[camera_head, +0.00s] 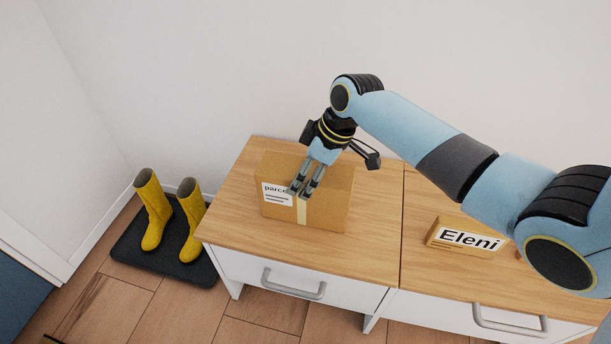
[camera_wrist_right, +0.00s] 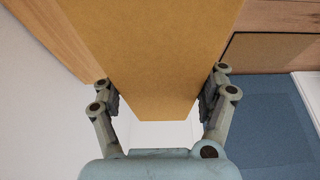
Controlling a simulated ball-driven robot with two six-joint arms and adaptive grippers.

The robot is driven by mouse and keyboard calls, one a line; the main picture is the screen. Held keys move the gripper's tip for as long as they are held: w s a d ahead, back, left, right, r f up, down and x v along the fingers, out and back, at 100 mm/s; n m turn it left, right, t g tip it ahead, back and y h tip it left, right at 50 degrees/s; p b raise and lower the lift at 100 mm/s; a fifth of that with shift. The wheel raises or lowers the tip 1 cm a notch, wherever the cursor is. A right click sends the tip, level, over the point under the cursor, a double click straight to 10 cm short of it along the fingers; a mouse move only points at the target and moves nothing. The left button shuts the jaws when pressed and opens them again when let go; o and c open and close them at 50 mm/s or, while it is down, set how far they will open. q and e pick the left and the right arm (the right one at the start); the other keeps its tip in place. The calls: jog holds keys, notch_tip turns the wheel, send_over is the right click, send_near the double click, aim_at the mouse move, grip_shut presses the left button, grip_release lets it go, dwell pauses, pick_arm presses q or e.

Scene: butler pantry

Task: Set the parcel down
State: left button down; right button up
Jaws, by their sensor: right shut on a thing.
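The parcel (camera_head: 330,205) is a brown cardboard box with a pale tape strip and a white label, partly covered by my right gripper. It is upright over the left part of the wooden cabinet top (camera_head: 232,215); I cannot tell whether its underside touches the wood. My right gripper (camera_head: 304,189) comes down on it from above and is shut on it. In the right wrist view, the parcel (camera_wrist_right: 155,50) fills the space between the two fingers (camera_wrist_right: 162,86). My left gripper is not in view.
A wooden name block reading "Eleni" (camera_head: 465,238) stands on the right part of the cabinet. White drawers with grey handles (camera_head: 293,286) are below. Yellow boots (camera_head: 152,210) stand on a dark mat (camera_head: 137,262) on the floor at left. Bare wood surrounds the parcel.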

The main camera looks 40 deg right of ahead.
jog(key=shift+w+r, duration=0.1)
jog(key=shift+r, duration=0.05)
jog(key=o, duration=1.3)
jog(key=shift+f, duration=0.2)
jog(key=shift+c, duration=0.2)
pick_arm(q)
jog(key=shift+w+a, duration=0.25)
pick_arm(e)
jog(key=o, duration=0.5)
jog(key=p+v, duration=0.4)
jog(key=v, duration=0.7)
jog(key=shift+r, duration=0.1)
jog(key=shift+s+d+r, duration=0.2)
jog(key=shift+s+r, duration=0.05)
jog(key=shift+r, duration=0.25)
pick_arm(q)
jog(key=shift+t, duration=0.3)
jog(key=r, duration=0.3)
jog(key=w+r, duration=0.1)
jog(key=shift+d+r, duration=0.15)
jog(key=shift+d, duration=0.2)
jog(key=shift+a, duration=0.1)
